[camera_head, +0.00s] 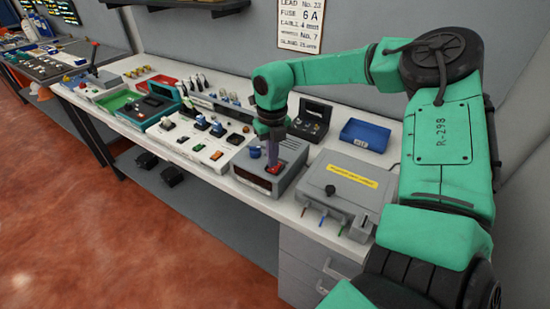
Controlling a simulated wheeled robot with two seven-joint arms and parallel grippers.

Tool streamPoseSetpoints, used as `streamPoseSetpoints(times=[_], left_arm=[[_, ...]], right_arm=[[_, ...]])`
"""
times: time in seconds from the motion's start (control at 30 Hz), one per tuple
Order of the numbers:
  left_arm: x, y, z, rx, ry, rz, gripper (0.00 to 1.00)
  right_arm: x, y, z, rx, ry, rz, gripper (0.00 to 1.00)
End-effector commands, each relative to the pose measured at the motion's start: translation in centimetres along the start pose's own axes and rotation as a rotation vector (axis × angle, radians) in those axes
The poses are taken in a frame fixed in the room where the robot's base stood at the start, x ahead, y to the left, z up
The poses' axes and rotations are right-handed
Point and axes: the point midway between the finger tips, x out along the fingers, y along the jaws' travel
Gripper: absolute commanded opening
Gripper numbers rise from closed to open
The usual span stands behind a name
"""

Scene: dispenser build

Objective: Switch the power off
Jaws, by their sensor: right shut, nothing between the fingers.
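A grey box-shaped unit (284,183) with a dark front window stands on the white bench. On its top are a blue knob (255,152) and a small red part (274,169) that looks like a switch. My right gripper (273,162) points down over this unit, shut and empty, its tips at or just above the red part. I cannot tell whether they touch, or which way the switch is set. The gripper hides some of the unit's top. My left gripper is out of view.
Right of the unit is a grey box (349,190) with a yellow label and coloured leads at its front. A blue tray (364,135) and a small black device (312,119) stand behind. A white switch panel (201,138) and a green tray (119,101) lie to the left.

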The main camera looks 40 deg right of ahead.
Motion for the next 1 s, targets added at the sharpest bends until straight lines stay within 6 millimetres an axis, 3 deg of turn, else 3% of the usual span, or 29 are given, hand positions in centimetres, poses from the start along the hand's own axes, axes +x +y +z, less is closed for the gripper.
streamPoseSetpoints(times=[0.5, 1.0], left_arm=[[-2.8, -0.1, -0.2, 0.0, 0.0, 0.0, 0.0], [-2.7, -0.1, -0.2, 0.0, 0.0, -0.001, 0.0]], right_arm=[[-5.5, 0.0, 0.0, 0.0, -0.002, -0.001, 0.0], [-5.5, 0.0, 0.0, 0.0, -0.001, 0.0, 0.0]])
